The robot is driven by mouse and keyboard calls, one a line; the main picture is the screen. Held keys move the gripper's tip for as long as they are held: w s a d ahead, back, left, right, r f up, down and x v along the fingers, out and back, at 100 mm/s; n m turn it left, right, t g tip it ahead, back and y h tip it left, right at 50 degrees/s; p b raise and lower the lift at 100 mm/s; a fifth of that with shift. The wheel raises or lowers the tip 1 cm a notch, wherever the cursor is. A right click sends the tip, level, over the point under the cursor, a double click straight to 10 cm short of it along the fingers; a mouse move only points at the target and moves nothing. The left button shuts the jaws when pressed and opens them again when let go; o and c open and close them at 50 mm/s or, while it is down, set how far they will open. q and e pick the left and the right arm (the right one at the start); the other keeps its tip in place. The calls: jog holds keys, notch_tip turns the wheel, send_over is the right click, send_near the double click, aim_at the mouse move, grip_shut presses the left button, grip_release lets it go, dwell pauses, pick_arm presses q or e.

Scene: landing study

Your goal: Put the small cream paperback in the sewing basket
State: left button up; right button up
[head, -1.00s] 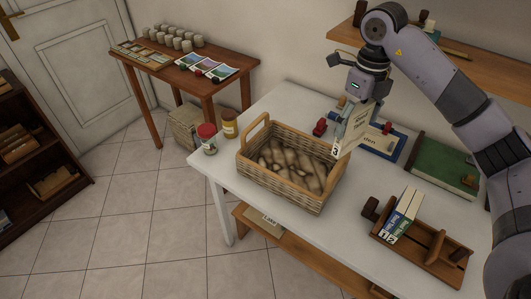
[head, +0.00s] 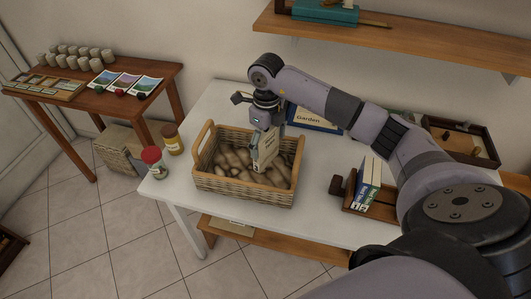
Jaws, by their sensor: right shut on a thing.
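The small cream paperback (head: 265,150) is upright, held in my right gripper (head: 267,125), which points down and is shut on its top part. The book is over the inside of the sewing basket (head: 243,194), a wicker basket with two handles on the white table. The book's lower end is at about the height of the basket's rim or within it; I cannot tell whether it touches the contents. The basket's brownish patterned inside shows around the book. My left gripper is not in view.
A wooden book holder (head: 352,204) with several upright books is to the right. A wall shelf (head: 400,44) hangs above.

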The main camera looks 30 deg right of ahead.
aim_at(266, 155)
jog(key=shift+f, duration=1.2)
notch_tip(266, 155, down, 4)
jog(key=shift+r+p, duration=0.1)
jog(key=shift+p, duration=0.3)
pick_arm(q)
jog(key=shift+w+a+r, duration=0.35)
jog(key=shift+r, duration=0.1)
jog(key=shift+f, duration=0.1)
pick_arm(e)
jog(key=o, duration=1.2)
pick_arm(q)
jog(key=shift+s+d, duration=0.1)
